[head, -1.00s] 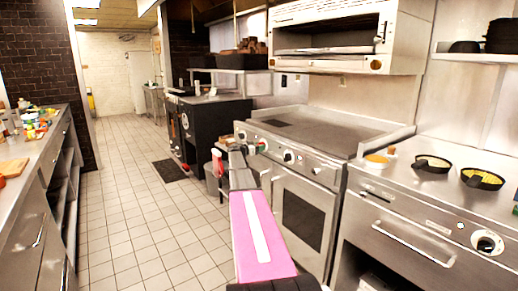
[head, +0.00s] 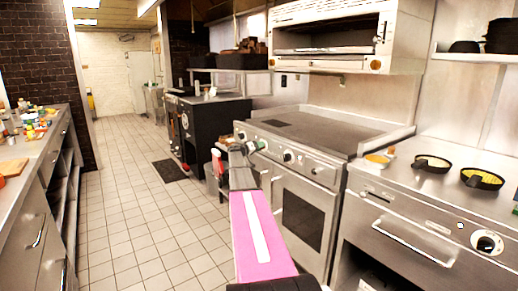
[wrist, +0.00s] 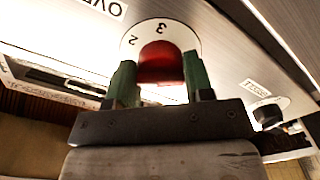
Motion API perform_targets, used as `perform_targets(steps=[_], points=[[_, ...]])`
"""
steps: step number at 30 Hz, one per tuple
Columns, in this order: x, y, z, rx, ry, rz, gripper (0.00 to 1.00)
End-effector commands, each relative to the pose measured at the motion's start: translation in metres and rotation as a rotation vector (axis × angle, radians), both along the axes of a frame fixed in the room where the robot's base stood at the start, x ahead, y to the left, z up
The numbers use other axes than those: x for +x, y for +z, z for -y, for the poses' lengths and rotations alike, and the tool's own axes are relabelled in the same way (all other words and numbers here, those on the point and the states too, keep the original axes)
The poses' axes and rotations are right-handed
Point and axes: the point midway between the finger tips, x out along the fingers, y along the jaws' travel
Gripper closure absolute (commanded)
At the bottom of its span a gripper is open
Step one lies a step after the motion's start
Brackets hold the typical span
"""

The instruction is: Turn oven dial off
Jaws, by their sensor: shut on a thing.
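In the wrist view the red oven dial (wrist: 160,62) sits on a white round plate marked 2 and 3, on the steel panel. A partly cut-off label beginning "OVE" (wrist: 105,6) is beside it. My gripper (wrist: 158,82) has its two green fingers on either side of the red dial, shut on it. In the head view my gripper (head: 257,146) is at the left end of the range's front panel (head: 305,164). The dial is hidden there behind the fingers.
A black knob (wrist: 267,114) is to the right on the same panel. The oven door (head: 302,218) is below the panel. A counter with small pans (head: 432,164) stands at right. A cluttered counter (head: 25,150) is at left, with clear tiled floor (head: 140,210) between.

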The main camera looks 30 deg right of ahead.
Motion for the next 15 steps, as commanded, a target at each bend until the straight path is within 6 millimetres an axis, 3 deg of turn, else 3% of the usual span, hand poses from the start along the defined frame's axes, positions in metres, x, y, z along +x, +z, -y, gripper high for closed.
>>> perform_targets(steps=[15], points=[[-0.0010, 0.0002, -0.0011, -0.036, 0.001, -0.488, 0.76]])
